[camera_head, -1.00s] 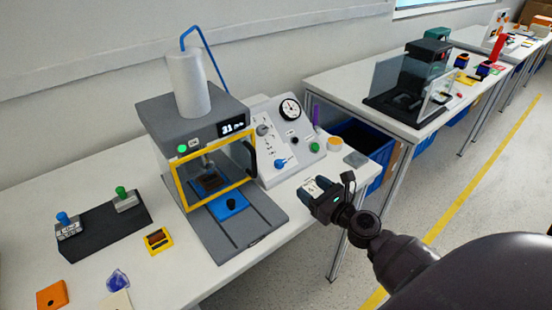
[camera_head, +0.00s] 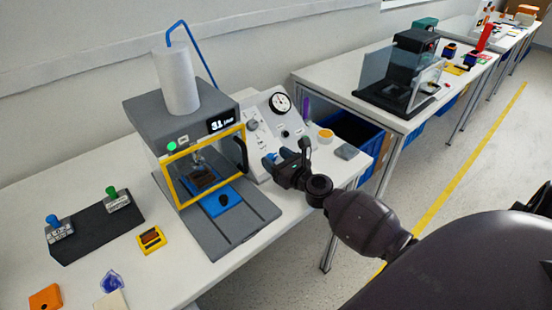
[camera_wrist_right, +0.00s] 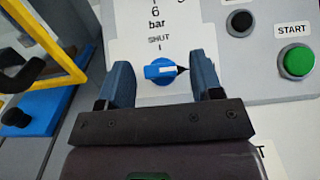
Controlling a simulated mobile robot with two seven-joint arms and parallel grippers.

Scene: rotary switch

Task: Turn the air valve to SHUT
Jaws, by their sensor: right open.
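The air valve is a blue knob (camera_wrist_right: 160,71) on the sloped panel, best seen in the right wrist view. Its dark pointer tip faces right, while the SHUT label (camera_wrist_right: 158,38) is above it. My right gripper (camera_wrist_right: 163,76) is open, with one blue finger on each side of the knob and a visible gap on both sides. In the head view my right gripper (camera_head: 277,160) is at the lower front of the control panel (camera_head: 264,110), and its fingers make the knob hard to make out. My left gripper is not in view.
The press (camera_head: 180,122) with a yellow-framed guard stands left of the panel. The green START button (camera_wrist_right: 298,60) and a black button (camera_wrist_right: 240,21) are right of the knob. A yellow-orange round item (camera_head: 325,136) and a grey block (camera_head: 347,152) lie right of the panel.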

